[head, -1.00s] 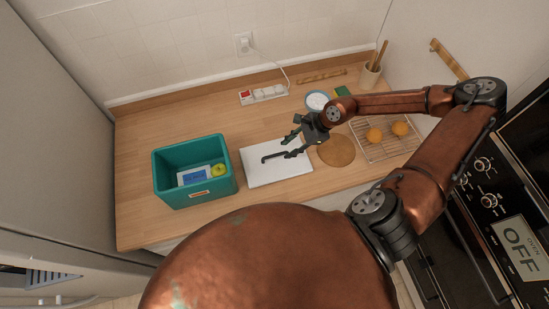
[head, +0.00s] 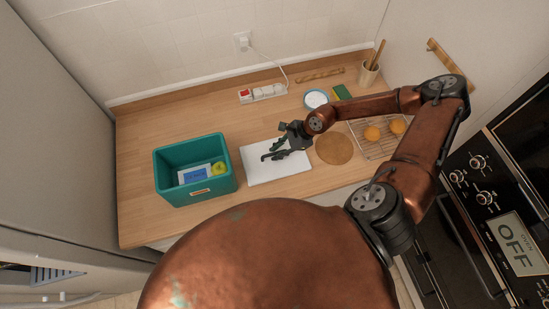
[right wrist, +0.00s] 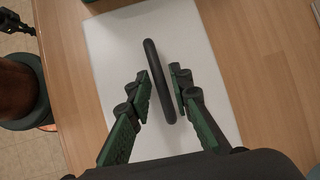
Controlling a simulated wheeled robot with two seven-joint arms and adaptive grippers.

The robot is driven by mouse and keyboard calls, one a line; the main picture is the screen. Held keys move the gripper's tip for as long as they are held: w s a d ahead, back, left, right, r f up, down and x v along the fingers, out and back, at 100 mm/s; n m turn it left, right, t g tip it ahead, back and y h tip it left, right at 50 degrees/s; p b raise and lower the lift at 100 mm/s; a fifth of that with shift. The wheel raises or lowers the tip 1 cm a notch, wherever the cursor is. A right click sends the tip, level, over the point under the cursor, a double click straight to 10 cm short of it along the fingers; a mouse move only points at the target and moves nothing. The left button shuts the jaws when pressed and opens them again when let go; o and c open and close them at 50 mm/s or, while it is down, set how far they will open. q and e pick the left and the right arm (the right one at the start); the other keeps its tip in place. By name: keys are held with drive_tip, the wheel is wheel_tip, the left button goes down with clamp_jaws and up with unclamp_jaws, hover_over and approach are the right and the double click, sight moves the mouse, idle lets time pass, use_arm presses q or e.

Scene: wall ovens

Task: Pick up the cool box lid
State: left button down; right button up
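The cool box lid is a flat white panel (head: 282,172) lying on the wooden counter, right of the teal box. Its dark bar handle (right wrist: 159,80) shows in the right wrist view, with the white panel (right wrist: 112,60) around it. My right gripper (head: 277,150) is over the lid. In the wrist view, the right gripper (right wrist: 161,80) is open, its green-padded fingers on either side of the handle, with gaps showing. Contact is not visible. A dark shape at that view's upper left (right wrist: 15,22) looks like my left gripper, cut off and too small to read.
The open teal cool box (head: 196,195) holds a blue-white pack and a yellow-green fruit. A round board (head: 334,148), a wire rack with oranges (head: 372,133), a bowl (head: 316,99) and a power strip (head: 263,93) share the counter. The oven (head: 500,215) is right.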

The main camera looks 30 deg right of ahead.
clamp_jaws()
idle(0.5)
drive_tip(key=shift+r, duration=0.1)
